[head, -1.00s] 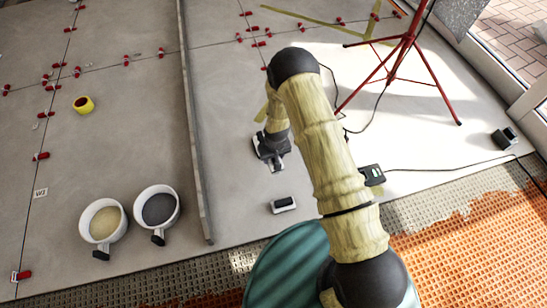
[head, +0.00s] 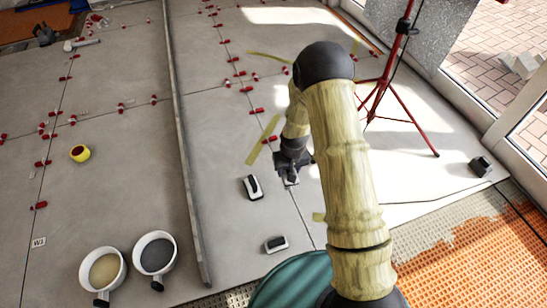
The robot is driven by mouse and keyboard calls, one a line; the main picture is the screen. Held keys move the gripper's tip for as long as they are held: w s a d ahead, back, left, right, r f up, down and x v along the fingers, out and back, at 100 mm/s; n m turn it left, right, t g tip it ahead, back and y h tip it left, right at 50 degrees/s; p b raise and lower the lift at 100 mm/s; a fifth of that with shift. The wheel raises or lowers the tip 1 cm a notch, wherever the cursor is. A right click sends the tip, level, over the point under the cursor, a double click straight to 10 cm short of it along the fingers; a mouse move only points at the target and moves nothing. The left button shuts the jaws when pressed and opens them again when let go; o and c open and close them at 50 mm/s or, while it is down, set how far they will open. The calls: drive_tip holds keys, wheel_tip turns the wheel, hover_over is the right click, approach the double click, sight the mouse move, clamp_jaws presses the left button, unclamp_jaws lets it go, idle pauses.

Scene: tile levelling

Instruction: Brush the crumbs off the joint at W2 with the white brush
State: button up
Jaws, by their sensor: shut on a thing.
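My gripper (head: 290,176) is right of centre, low over the grey tiles. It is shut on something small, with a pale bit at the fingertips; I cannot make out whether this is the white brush. A small white label (head: 38,242) lies by the left joint; its text looks like W and a digit, too small to be sure. Thin dark joints run between the tiles, with red clips (head: 40,206) along them. Crumbs are too small to see. Two black-and-white blocks, one (head: 252,187) left of my gripper and one (head: 276,244) below it, lie on the tiles.
A long grey straightedge (head: 185,150) divides the floor. Two white cups, one with beige (head: 103,268) and one with dark contents (head: 155,252), stand front left. A red tripod (head: 385,85) stands right, near a black box (head: 480,166).

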drive_tip(key=s+d+r+p, duration=0.1)
drive_tip(key=d+r+p, duration=0.1)
drive_tip(key=r, duration=0.5)
drive_tip(key=s+d+r+m+p, duration=0.1)
drive_tip(key=d+r+p, duration=0.2)
drive_tip(key=r, duration=0.4)
drive_tip(key=shift+s+d+r+m, duration=0.3)
drive_tip(key=shift+s+d, duration=0.05)
drive_tip(key=shift+d, duration=0.5)
drive_tip(key=shift+f, duration=0.1)
